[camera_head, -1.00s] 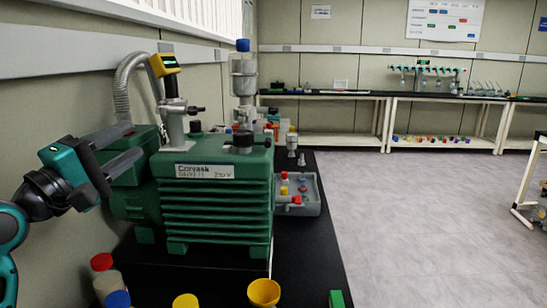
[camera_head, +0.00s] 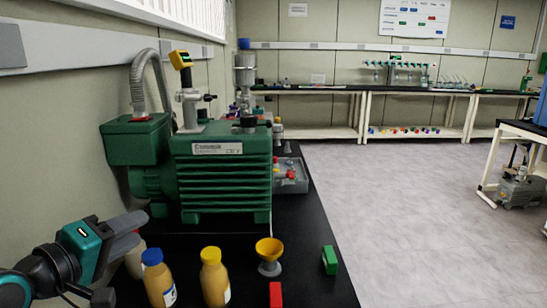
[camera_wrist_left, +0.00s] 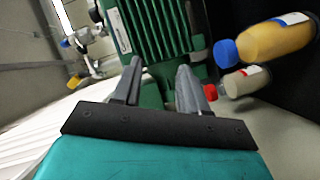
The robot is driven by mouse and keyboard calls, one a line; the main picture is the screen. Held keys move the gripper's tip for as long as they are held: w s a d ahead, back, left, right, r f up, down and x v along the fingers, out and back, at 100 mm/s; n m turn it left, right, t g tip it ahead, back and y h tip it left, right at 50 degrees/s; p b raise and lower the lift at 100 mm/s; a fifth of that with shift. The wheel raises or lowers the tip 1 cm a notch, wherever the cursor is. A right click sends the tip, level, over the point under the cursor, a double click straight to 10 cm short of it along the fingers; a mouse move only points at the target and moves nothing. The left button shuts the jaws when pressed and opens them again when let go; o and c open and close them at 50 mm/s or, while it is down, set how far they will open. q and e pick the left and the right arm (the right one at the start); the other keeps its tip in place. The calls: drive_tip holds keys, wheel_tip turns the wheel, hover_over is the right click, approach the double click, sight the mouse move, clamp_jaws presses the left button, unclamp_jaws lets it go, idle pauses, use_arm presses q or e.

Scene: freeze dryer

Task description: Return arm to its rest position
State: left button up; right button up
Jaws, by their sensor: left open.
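My left gripper (camera_head: 132,232) comes in from the lower left in the head view, a teal body with two grey fingers. It is open and empty, in front of the green vacuum pump (camera_head: 226,165) and to its left. In the left wrist view the two fingers (camera_wrist_left: 158,82) stand apart with the pump's green ribbed body (camera_wrist_left: 160,30) beyond them. My right gripper is not in view.
Bottles with a blue cap (camera_head: 158,277) and a yellow cap (camera_head: 214,277) stand near the left gripper. A yellow funnel (camera_head: 269,255), a green block (camera_head: 329,260) and a red block (camera_head: 276,294) are on the black bench (camera_head: 310,235). The wall (camera_head: 60,130) is close on the left.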

use_arm(q)
drive_tip(key=s+d+f+m+g+y, duration=0.1)
drive_tip(key=s+d+f+m+g, duration=0.15)
drive_tip(key=s+f, duration=0.5)
drive_tip(key=s+d+f+m+g+y, duration=0.1)
drive_tip(key=s+f+m+g+y, duration=0.2)
drive_tip(key=f, duration=0.7)
drive_tip(key=s+f+m+g+y, duration=0.2)
drive_tip(key=s+f+m+g, duration=0.4)
drive_tip(key=s, duration=0.9)
drive_tip(key=w+d+f+t+h+p, duration=0.2)
drive_tip(key=w+d+f+t, duration=0.1)
drive_tip(key=w+f+t, duration=0.4)
drive_tip(key=shift+w+f+p, duration=0.25)
drive_tip(key=shift+p, duration=0.15)
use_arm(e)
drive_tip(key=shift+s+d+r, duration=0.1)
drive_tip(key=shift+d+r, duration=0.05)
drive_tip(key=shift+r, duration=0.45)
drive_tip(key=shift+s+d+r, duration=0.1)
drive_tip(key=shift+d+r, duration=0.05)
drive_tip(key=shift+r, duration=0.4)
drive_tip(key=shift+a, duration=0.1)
use_arm(q)
drive_tip(key=shift+w+d, duration=0.1)
